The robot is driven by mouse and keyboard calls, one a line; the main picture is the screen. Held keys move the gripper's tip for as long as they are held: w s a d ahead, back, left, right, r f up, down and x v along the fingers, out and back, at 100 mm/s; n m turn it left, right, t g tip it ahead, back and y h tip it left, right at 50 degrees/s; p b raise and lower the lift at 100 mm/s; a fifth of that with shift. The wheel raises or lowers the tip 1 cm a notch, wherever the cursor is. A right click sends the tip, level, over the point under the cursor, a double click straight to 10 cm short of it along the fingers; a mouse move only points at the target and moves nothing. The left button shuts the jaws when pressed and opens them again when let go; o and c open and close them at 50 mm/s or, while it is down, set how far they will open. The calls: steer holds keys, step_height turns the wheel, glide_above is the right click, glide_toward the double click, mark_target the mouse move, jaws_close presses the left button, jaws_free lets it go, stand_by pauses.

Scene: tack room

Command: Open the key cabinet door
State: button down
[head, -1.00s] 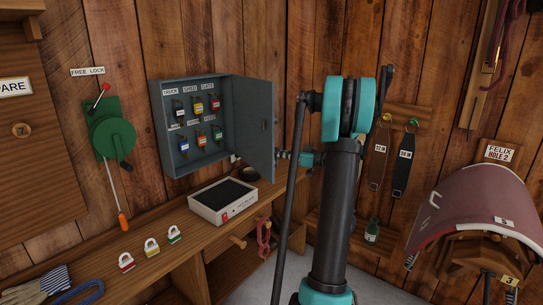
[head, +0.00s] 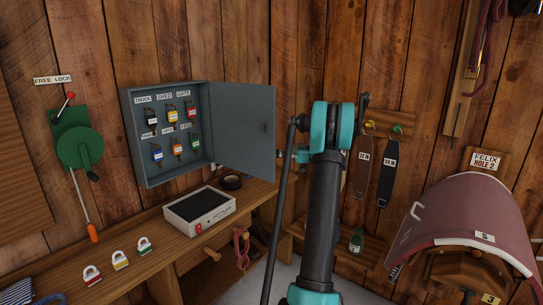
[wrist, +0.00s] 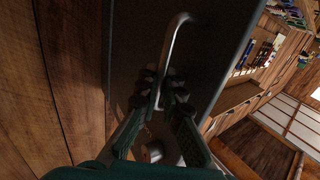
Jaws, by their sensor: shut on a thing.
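The grey key cabinet (head: 183,172) hangs on the plank wall in the head view, with several tagged keys on hooks inside. Its door (head: 240,125) stands wide open, swung out to the right, with its inner face showing. In the wrist view, the door's dark outer face (wrist: 135,45) fills the middle, and my gripper (wrist: 160,92) is shut on the bent metal door handle (wrist: 171,48). A round lock (wrist: 152,150) shows below the fingers. In the head view my gripper is hidden behind the door and my arm.
A green hand-crank lock (head: 79,145) hangs at left.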

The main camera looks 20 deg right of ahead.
steer(key=c, duration=1.9)
jaws_free()
steer(key=shift+a, duration=0.1)
steer(key=v, duration=1.2)
